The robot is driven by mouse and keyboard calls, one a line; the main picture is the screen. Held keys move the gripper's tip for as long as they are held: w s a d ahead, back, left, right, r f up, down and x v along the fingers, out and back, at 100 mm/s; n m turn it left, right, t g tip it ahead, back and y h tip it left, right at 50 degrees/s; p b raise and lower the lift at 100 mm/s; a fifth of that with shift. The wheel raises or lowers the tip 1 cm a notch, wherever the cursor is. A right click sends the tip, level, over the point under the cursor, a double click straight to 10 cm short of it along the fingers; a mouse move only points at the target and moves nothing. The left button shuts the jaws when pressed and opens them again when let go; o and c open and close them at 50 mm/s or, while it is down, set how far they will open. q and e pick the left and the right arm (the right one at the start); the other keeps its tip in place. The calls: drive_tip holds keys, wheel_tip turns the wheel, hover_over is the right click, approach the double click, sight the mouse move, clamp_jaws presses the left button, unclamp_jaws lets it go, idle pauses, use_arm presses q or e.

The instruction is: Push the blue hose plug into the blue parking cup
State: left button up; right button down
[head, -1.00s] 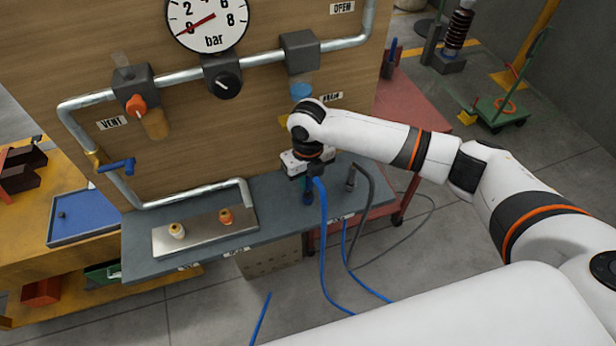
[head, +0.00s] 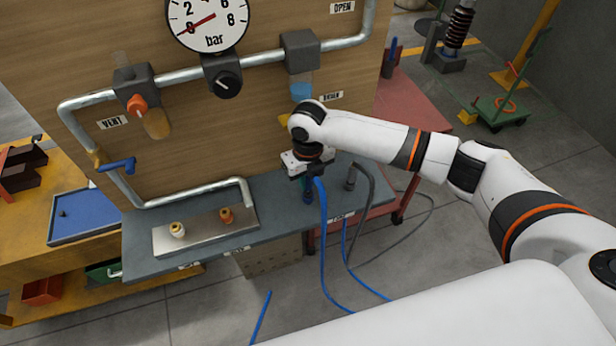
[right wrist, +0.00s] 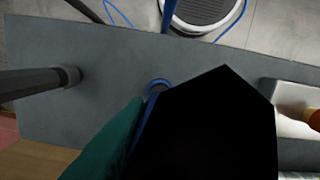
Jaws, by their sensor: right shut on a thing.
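My right gripper (head: 307,178) points down over the grey shelf and is shut on the blue hose plug, which is mostly hidden by the fingers. A blue hose (head: 322,215) hangs from the gripper over the shelf's front edge. In the right wrist view a large black shape and a teal shape fill the near part, with a thin blue strip of the plug (right wrist: 149,126) between them. The blue parking cup (right wrist: 158,86) shows as a blue ring on the shelf just beyond that strip. I cannot tell whether the plug touches the cup. My left gripper is not in view.
A dark grey hose end (head: 350,181) stands upright on the shelf (head: 278,222) to the right of the gripper. A metal plate (head: 200,240) with a yellow-white knob and an orange knob lies to the left. The pipe panel (head: 200,130) rises behind the shelf.

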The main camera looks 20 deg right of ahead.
drive_tip(key=shift+f+b, duration=0.7)
drive_tip(key=shift+f, duration=0.55)
drive_tip(key=c, duration=1.1)
unclamp_jaws()
drive_tip(key=shift+c, duration=0.2)
drive_tip(key=shift+r, duration=0.1)
wheel_tip(320, 180, up, 12)
drive_tip(key=shift+f+b, duration=0.1)
drive_tip(key=shift+b, duration=0.9)
